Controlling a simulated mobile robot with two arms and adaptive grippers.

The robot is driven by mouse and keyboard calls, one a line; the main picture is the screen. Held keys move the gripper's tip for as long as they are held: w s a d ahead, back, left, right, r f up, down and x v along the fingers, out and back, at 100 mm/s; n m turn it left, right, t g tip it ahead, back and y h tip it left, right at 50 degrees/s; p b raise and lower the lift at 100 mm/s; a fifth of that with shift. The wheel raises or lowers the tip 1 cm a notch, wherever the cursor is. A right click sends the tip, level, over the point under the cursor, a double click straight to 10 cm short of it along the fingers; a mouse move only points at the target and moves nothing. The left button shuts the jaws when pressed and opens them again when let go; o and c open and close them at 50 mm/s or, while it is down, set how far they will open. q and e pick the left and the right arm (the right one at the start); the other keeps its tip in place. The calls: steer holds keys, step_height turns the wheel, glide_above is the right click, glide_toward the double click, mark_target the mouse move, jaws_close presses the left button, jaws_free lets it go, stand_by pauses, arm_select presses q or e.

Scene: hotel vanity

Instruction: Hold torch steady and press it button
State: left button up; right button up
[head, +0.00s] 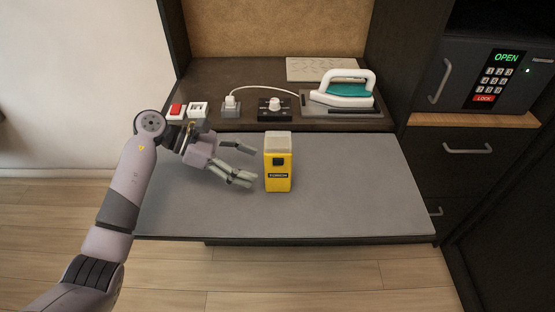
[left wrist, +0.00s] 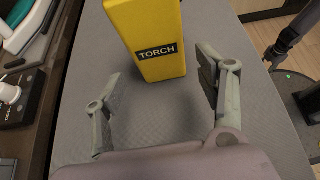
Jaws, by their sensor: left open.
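A yellow torch (head: 278,171) with a pale top stands upright on the grey mat. A black button (head: 279,161) shows on its front face. My left gripper (head: 248,164) is just left of the torch, open and pointing toward it. In the left wrist view the torch (left wrist: 148,40) stands ahead of the two spread fingers, with its black TORCH label facing me. The left gripper (left wrist: 160,85) has nothing between its fingertips, and the torch is a little beyond them. My right gripper is not seen in the head view.
The grey mat (head: 350,200) is clear around the torch. On the shelf behind are an iron (head: 346,90), a black knob box (head: 277,107), a plug (head: 231,106) with a white cable and a red switch (head: 177,110). A safe (head: 490,75) stands at right.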

mark_target(274, 173)
arm_select(q)
steer(key=b+x, duration=0.2)
steer(key=x, duration=0.3)
steer(key=shift+d+f, duration=0.15)
steer(key=shift+f, duration=0.1)
steer(key=shift+d+f+b, duration=0.25)
steer(key=shift+d+b, duration=0.2)
steer(key=shift+d, duration=0.45)
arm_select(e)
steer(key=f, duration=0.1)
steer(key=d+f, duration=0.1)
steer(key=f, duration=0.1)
arm_select(q)
steer(key=shift+c, duration=0.6)
steer(key=c, duration=0.6)
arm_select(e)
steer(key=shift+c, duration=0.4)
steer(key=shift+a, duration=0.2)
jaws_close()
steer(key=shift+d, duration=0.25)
